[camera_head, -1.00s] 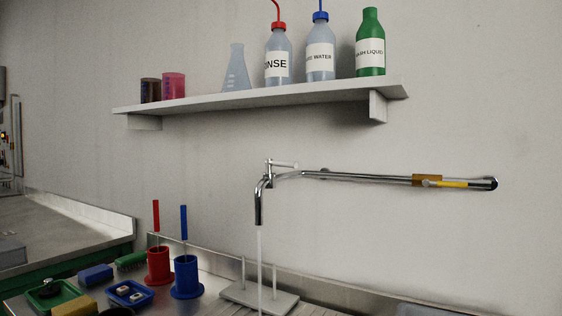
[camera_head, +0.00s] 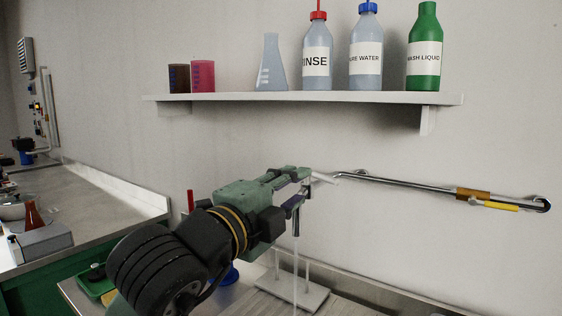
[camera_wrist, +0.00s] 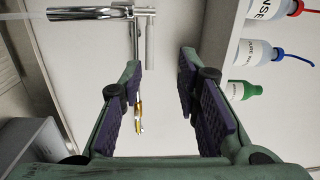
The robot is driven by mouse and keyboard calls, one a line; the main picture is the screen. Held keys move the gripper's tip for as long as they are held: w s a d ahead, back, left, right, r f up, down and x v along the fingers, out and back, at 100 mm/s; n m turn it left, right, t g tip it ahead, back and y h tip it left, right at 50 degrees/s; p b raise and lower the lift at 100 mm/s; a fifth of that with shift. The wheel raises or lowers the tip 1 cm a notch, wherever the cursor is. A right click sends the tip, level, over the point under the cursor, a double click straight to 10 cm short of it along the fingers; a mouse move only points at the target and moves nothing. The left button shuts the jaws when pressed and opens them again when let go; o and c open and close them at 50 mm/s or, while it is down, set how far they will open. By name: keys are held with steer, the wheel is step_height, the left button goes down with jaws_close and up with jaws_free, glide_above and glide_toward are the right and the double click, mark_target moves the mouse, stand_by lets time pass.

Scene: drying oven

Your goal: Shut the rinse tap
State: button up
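The chrome tap stands off the wall pipe (camera_head: 400,183); its body is mostly hidden behind my gripper in the head view, with a thin stream of water (camera_head: 296,258) falling below it. Its small lever (camera_head: 324,178) pokes out just right of my gripper (camera_head: 303,187). In the wrist view the tap's spout (camera_wrist: 88,14) and lever (camera_wrist: 150,46) show just beyond the fingertips. My gripper (camera_wrist: 160,62) is open, with nothing visible held between its fingers. A yellow-handled valve (camera_head: 494,206) sits at the pipe's right end.
A wall shelf (camera_head: 300,98) with bottles, a flask and beakers is above my arm. A rack with upright pegs (camera_head: 312,294) stands in the sink area below. A green tray (camera_head: 92,284) and a blue holder (camera_head: 230,276) are partly hidden by my arm.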

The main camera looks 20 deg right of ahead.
mark_target(325, 180)
steer(key=shift+m+g, duration=0.3)
steer(key=p+x, duration=0.1)
steer(key=x, duration=0.2)
steer(key=p+x, duration=0.1)
steer(key=x, duration=0.3)
steer(key=f+p+x, duration=0.1)
steer(key=x, duration=0.3)
steer(key=shift+s+d+f, duration=0.1)
steer(key=shift+s+d, duration=0.15)
jaws_close()
